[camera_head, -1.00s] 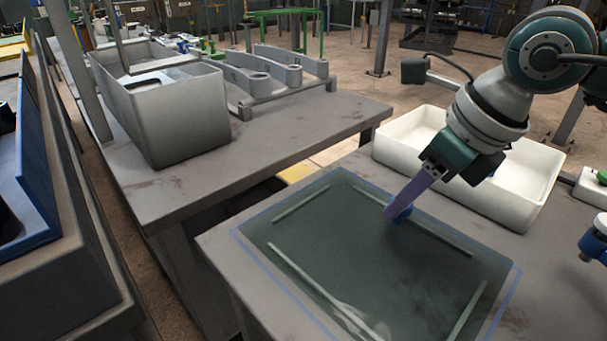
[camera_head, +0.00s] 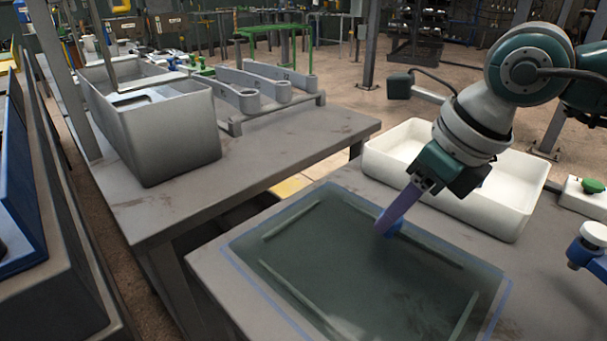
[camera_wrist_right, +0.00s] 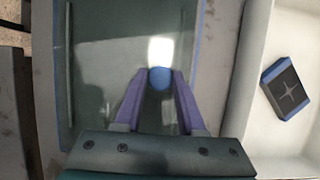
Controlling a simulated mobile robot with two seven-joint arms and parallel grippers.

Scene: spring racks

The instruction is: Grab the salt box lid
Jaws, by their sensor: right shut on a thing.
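The salt box lid (camera_head: 330,275) is a dark, see-through panel with pale strips and a blue edge, lying flat over the grey bench top. A blue knob (camera_wrist_right: 160,78) rises from it. My right gripper (camera_head: 382,232) points down at the lid, its purple fingers closed on the knob. In the right wrist view my right gripper (camera_wrist_right: 159,88) has one finger on each side of the knob. I cannot tell whether the lid is lifted at all. My left gripper is not in view.
A white open bin (camera_head: 530,200) stands behind my right wrist; a blue-and-black block (camera_wrist_right: 286,88) lies inside it. A green button box (camera_head: 590,197) and a blue-and-white device (camera_head: 588,248) are at right. A grey table (camera_head: 250,165) carries a grey bin (camera_head: 170,140).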

